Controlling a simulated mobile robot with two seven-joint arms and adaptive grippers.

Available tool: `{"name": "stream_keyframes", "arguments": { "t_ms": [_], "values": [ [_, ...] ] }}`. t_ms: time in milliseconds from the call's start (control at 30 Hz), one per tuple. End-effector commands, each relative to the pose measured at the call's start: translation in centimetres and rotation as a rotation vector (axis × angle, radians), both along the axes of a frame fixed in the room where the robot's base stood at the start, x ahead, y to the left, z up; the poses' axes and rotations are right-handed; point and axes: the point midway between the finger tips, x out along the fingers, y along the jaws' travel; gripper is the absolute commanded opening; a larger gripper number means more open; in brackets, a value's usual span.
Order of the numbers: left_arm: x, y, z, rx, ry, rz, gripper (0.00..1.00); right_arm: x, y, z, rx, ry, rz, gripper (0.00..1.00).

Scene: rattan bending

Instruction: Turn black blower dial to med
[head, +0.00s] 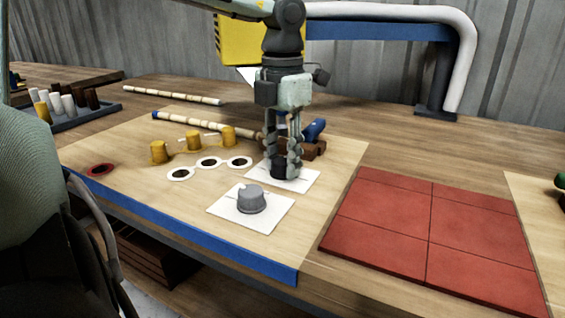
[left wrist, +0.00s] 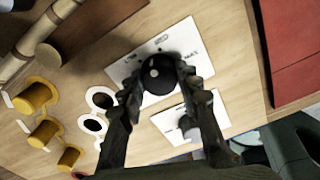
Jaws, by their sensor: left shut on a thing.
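The black blower dial (head: 279,170) stands on a white plate (head: 311,178) on the light wooden board. My left gripper (head: 283,160) points down from above with its fingers around the dial, shut on it. In the left wrist view the round black dial (left wrist: 158,72) sits between the two fingertips, with a small pale spot on top. Printed marks surround it on the white plate (left wrist: 127,64); one on the right seems to read max, the others are too small to read. The dial's exact setting is unclear. My right gripper is not in view.
A grey dial (head: 251,199) on its own white plate (head: 279,214) stands just in front. Yellow pegs (head: 193,140), white rings (head: 209,163) and a rattan pole (head: 200,127) lie to the left. A blue-handled tool (head: 314,129) is close behind. Red tiles (head: 400,225) lie right.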

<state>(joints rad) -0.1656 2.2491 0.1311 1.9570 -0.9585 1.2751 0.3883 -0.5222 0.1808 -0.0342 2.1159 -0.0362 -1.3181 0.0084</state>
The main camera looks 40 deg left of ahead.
Motion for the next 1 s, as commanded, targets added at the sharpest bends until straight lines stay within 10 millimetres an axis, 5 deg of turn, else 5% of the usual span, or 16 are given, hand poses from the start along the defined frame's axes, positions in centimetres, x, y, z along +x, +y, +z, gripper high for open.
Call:
{"name": "stream_keyframes", "arguments": {
  "t_ms": [500,1000],
  "values": [
    [0.0,0.0,0.0,0.000,-0.001,-0.378,0.04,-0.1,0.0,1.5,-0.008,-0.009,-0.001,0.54],
    [0.0,0.0,0.1,0.001,-0.002,-0.471,0.04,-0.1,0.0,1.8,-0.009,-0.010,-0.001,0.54]
  ]
}}
